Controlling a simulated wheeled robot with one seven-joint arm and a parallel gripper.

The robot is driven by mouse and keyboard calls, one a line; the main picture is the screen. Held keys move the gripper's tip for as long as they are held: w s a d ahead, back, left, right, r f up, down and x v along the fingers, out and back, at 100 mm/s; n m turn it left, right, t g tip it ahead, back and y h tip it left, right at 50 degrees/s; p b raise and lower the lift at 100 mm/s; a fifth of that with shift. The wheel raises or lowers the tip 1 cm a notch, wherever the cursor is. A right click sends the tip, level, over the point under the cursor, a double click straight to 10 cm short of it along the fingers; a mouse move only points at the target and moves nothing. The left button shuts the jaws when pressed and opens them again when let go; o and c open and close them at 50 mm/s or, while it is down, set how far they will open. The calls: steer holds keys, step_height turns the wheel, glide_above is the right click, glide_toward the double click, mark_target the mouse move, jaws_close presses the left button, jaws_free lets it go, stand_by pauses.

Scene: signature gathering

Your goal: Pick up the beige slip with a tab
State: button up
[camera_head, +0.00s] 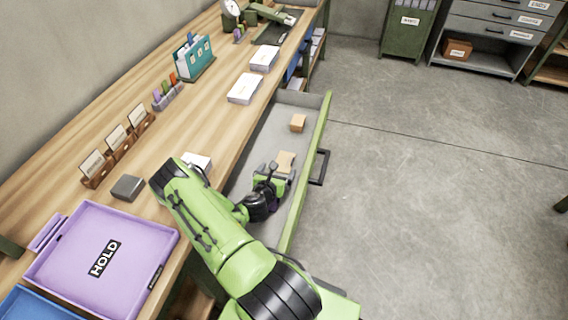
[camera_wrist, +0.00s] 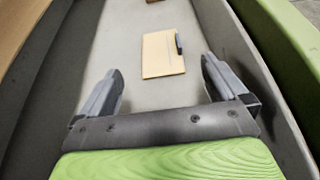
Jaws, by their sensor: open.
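The beige slip with a tab (camera_wrist: 160,55) lies flat on the floor of the open drawer (camera_head: 322,128). It has a dark mark or tab at its right edge in the wrist view. In the head view the slip (camera_head: 285,160) shows just beyond my gripper (camera_head: 270,178), partly covered by it. In the wrist view my gripper (camera_wrist: 163,88) is open and empty, with its two fingers apart. The slip lies ahead of the fingertips and between their lines, not touched by either.
A small orange-brown box (camera_head: 298,122) lies farther along in the drawer. The drawer's green front wall (camera_wrist: 285,45) runs close along the right of my gripper. On the desk stand a purple HOLD tray (camera_head: 75,278), a dark box (camera_head: 127,188) and white paper stacks (camera_head: 244,88).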

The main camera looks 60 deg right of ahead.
mark_target(286, 157)
steer(key=b+x, duration=0.1)
steer(key=x, duration=0.6)
steer(key=shift+d+f, duration=0.15)
steer(key=c, duration=1.1)
step_height(286, 157, up, 10)
steer(key=p, duration=0.4)
